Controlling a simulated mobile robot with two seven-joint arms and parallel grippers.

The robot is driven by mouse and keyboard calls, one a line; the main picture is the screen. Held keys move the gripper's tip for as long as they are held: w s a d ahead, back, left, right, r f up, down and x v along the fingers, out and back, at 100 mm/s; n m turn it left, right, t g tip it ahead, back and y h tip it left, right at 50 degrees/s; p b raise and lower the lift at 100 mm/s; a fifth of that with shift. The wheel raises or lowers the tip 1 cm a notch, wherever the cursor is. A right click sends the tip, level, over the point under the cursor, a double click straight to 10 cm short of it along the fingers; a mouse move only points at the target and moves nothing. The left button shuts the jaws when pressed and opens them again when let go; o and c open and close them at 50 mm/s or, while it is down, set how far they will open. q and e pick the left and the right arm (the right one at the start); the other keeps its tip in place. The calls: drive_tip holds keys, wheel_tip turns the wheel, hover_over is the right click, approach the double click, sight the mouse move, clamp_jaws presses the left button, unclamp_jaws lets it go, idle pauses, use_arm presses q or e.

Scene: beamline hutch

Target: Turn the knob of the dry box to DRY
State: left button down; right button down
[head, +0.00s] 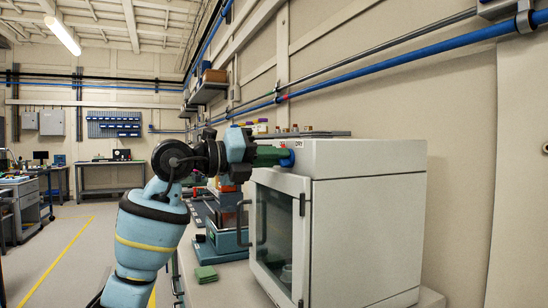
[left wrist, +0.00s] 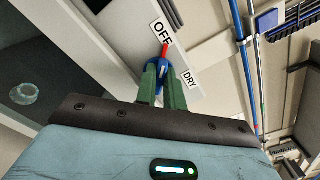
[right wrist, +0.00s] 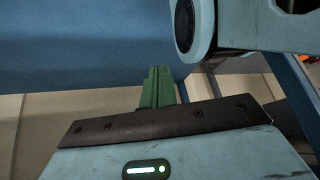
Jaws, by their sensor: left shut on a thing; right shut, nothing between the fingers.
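The dry box (head: 370,235) is a pale cabinet with a glass door, at the right in the head view. Its blue knob (head: 287,159) sits high on the front; the knob also shows in the left wrist view (left wrist: 168,74). The knob's red pointer (left wrist: 165,49) points at the OFF label (left wrist: 160,32). The DRY label (left wrist: 191,80) is to the right of the knob and lower. My left gripper (head: 274,156) is shut on the knob, its green fingers on either side. My right gripper (right wrist: 158,84) is shut and empty, away from the box.
A dark door handle (head: 243,224) stands out from the box front, below my left arm. A green block (head: 205,273) lies on the bench left of the box. Blue pipes (head: 380,55) run along the wall above. The floor at left is open.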

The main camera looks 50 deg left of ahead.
use_arm(q)
drive_tip(key=shift+m, duration=0.3)
drive_tip(key=m+p, duration=0.1)
drive_tip(key=m, duration=0.4)
drive_tip(key=m+p, duration=0.1)
drive_tip(key=m, duration=0.5)
drive_tip(key=m+p, duration=0.1)
drive_tip(key=m, duration=0.5)
drive_tip(key=shift+s+d+p, duration=0.1)
drive_tip(key=shift+d+p, duration=0.15)
drive_tip(key=shift+p, duration=0.1)
drive_tip(key=c, duration=1.5)
unclamp_jaws()
